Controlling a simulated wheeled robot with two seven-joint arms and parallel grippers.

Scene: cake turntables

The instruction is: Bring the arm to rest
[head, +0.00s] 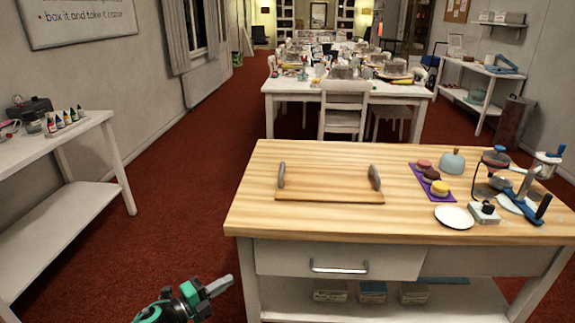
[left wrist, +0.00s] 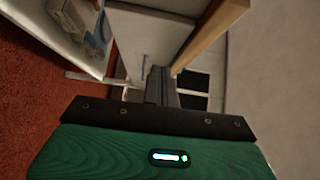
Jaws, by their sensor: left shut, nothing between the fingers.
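My left gripper (head: 219,286) shows at the bottom of the head view, to the left of the wooden-topped table and below its top. Its fingers are together and empty, pointing right and slightly up. In the left wrist view the shut fingers (left wrist: 161,85) point away from the camera, with a pale panel and a wooden edge beyond them. My left gripper appears apart from the table. My right gripper is not in view.
A white side table (head: 75,137) stands at left. Red carpet (head: 170,200) between is clear.

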